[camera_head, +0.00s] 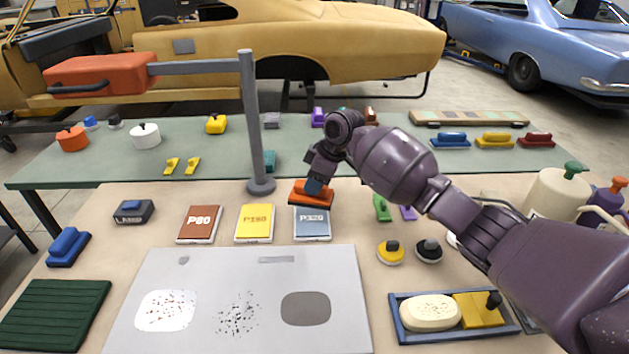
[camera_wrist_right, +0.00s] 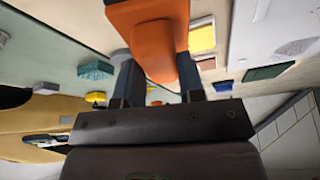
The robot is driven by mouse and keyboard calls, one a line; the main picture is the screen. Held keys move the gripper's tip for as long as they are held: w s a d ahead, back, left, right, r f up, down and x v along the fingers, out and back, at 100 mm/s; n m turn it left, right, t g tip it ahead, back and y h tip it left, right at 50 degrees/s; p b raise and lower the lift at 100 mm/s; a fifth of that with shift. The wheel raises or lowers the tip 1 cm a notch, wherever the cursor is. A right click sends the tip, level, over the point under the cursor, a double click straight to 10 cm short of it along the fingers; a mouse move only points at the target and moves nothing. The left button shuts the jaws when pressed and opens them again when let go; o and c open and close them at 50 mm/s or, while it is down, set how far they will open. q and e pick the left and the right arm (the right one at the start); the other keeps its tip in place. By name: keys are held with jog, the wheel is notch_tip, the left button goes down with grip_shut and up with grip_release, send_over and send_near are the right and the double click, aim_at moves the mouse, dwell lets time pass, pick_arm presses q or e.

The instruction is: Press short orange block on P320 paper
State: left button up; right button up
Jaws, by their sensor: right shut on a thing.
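The short orange block (camera_head: 312,193) is in my right gripper (camera_head: 314,183), just behind the P320 paper. The right gripper is shut on it; in the right wrist view the orange block (camera_wrist_right: 153,45) sits between the two fingers (camera_wrist_right: 160,85). The P320 paper (camera_head: 312,223) is a blue-grey pad with a pale front edge, third in a row of pads. The block is close to the pad's far edge; whether it touches the pad I cannot tell. My left gripper does not show.
Left of P320 lie a yellow P180 pad (camera_head: 255,223) and a brown P80 pad (camera_head: 200,224). A grey post (camera_head: 252,130) stands behind them. A grey panel (camera_head: 250,290) lies in front. A blue tray (camera_head: 450,336) with a sponge is at front right.

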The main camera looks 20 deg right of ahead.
aim_at(315, 201)
notch_tip(315, 201, down, 4)
jog(key=b, duration=0.2)
jog(key=shift+f+b, duration=0.25)
jog(key=shift+b, duration=0.15)
jog(key=shift+f+b, duration=0.3)
jog(key=shift+f, duration=0.15)
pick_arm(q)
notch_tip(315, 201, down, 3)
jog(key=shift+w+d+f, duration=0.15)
pick_arm(e)
jog(key=shift+r, duration=0.1)
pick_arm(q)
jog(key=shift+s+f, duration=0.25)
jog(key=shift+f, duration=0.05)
pick_arm(e)
jog(key=shift+f, duration=0.4)
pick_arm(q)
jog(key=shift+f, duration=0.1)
pick_arm(e)
jog(key=shift+f, duration=0.1)
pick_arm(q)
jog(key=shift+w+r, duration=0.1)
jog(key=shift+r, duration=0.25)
pick_arm(e)
jog(key=shift+f, duration=0.15)
dwell(1.4)
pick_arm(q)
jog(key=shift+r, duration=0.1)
